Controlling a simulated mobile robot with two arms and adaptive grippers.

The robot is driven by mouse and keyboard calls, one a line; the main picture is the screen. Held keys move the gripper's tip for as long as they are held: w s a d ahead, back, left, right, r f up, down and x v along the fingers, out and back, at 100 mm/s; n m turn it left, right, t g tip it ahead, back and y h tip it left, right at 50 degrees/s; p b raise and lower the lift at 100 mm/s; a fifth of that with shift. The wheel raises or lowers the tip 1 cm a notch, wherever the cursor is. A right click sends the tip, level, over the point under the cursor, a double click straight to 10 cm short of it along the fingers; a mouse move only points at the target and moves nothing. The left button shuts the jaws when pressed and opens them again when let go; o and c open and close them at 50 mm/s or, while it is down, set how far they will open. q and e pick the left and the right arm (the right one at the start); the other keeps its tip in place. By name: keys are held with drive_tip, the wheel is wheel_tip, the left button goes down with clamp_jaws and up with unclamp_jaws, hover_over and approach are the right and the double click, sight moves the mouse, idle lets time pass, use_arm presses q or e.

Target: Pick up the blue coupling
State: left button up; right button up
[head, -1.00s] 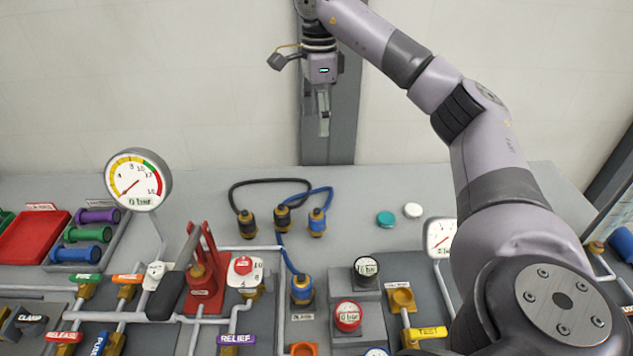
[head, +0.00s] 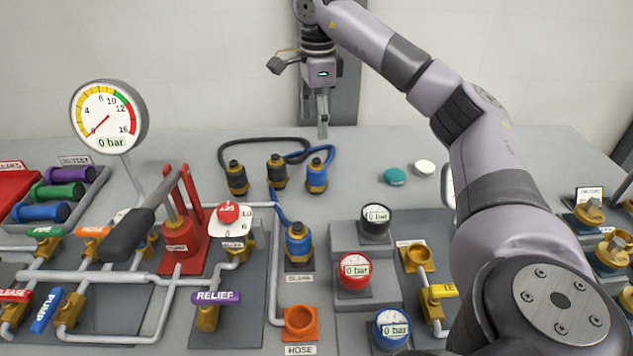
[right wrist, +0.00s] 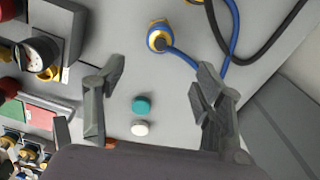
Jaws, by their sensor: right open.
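A blue coupling (head: 316,175) with a brass-coloured collar stands at the back of the bench, at the right end of a row beside two black ones (head: 277,171). A blue hose leads from it. It also shows in the right wrist view (right wrist: 160,38), near the top between the fingers' directions. Another blue coupling (head: 299,243) stands nearer, on a grey plate. My right gripper (head: 322,118) is open and empty, pointing down above the back of the bench. In the right wrist view its fingers (right wrist: 158,98) are spread wide, touching nothing. My left gripper is out of view.
A teal disc (head: 395,176) and a white disc (head: 424,167) lie right of the row. Gauges (head: 355,270) on grey steps stand in front. A red hand pump (head: 181,238) and a large gauge (head: 110,117) stand at left. The bench back right is mostly clear.

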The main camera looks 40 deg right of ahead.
sight(316, 180)
wheel_tip(316, 180, down, 11)
drive_tip(key=shift+f, duration=0.15)
drive_tip(key=shift+a+f+p, duration=0.1)
drive_tip(key=shift+f+p, duration=0.35)
drive_tip(key=shift+f, duration=2.2)
drive_tip(key=shift+c, duration=0.5)
drive_tip(key=c, duration=1.3)
drive_tip(key=shift+w+r, duration=0.1)
wheel_tip(316, 180, up, 20)
drive_tip(key=p, duration=0.1)
